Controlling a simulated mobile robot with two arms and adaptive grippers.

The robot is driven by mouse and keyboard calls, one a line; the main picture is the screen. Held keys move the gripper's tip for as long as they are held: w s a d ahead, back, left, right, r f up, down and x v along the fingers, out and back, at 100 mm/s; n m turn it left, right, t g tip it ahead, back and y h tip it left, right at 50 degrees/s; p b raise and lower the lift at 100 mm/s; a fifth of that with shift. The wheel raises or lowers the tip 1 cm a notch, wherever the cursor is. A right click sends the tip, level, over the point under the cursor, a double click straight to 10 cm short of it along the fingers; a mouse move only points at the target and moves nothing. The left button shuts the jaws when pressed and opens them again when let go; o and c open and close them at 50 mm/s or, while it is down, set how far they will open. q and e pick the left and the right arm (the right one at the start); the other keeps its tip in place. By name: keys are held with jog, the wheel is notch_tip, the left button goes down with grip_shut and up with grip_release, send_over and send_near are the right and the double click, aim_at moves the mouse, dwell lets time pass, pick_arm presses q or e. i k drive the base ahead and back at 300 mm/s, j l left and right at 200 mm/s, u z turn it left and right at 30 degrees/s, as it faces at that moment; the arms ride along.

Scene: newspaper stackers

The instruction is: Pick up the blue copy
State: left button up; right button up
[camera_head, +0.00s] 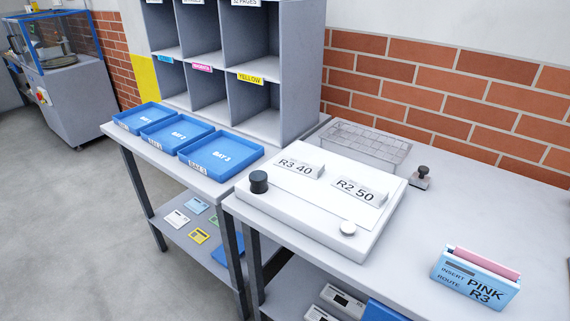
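A small light-blue printed sheet (195,205) lies on the lower shelf of the left table, among similar small sheets. A white one (176,219) is to its left, a yellow one (199,236) in front of it, and a partly hidden green one (214,220) to its right. A light-blue holder (474,280) marked "INSERT ROUTE PINK R3" stands upright at the right table's front right, with a pink item (487,263) in it. I cannot tell which blue item is the copy. Neither of my grippers is in view.
Blue trays (222,157) line the left table's front, before a grey pigeonhole rack (294,60). A white sloped unit (285,210) with a black knob and signs "R3 40" and "R2 50" stands on the right table. Behind it are a wire basket (366,145) and a stamp (420,178).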

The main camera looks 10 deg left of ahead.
aim_at(494, 291)
jog(key=z, duration=1.2)
jog(key=u, duration=1.85)
jog(key=z, duration=1.85)
